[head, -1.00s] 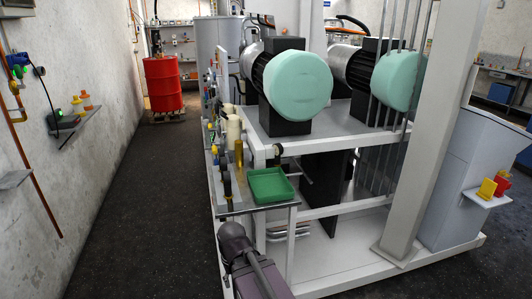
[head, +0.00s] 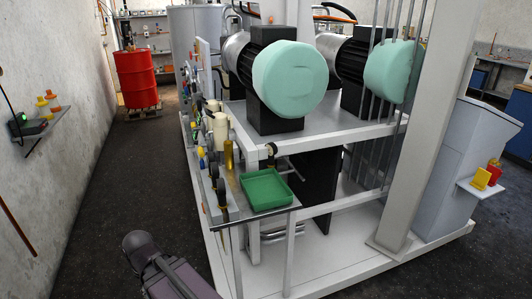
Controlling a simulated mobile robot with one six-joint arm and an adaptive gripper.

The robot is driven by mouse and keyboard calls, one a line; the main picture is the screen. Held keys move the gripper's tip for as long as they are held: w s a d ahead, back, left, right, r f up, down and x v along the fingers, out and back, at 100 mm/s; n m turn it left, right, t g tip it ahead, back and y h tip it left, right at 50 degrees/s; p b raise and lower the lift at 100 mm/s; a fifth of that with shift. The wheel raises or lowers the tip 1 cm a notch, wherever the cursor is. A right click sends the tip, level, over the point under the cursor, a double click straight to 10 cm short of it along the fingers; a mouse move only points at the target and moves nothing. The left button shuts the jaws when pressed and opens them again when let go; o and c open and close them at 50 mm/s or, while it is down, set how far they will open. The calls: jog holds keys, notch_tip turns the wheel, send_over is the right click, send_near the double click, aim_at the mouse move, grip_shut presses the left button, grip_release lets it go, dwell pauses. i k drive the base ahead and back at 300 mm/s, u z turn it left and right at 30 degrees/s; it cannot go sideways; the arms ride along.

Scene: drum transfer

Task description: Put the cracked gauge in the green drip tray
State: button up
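The green drip tray (head: 267,190) is a shallow, empty-looking rectangular tray on a narrow grey shelf (head: 243,212) at the near end of the white machine frame. A small round dial with a dark rim (head: 271,150) sits just behind the tray. Dark round parts (head: 221,190), seen nearly edge-on, stand on the shelf left of the tray. They may be gauges, but I cannot tell which one is cracked. A purple-grey part of my arm (head: 160,268) shows at the bottom, left of and below the shelf. My gripper is not in view.
Cream cylinders (head: 220,132) and a brass cylinder (head: 229,155) crowd the shelf behind. Large motors with mint-green covers (head: 289,79) sit on the machine frame (head: 330,135). A red drum (head: 136,78) stands on a pallet far back. The dark floor aisle (head: 120,190) on the left is clear.

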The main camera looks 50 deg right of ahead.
aim_at(265, 192)
jog(key=z, duration=0.2)
jog(key=i, duration=1.15)
jog(key=z, duration=0.5)
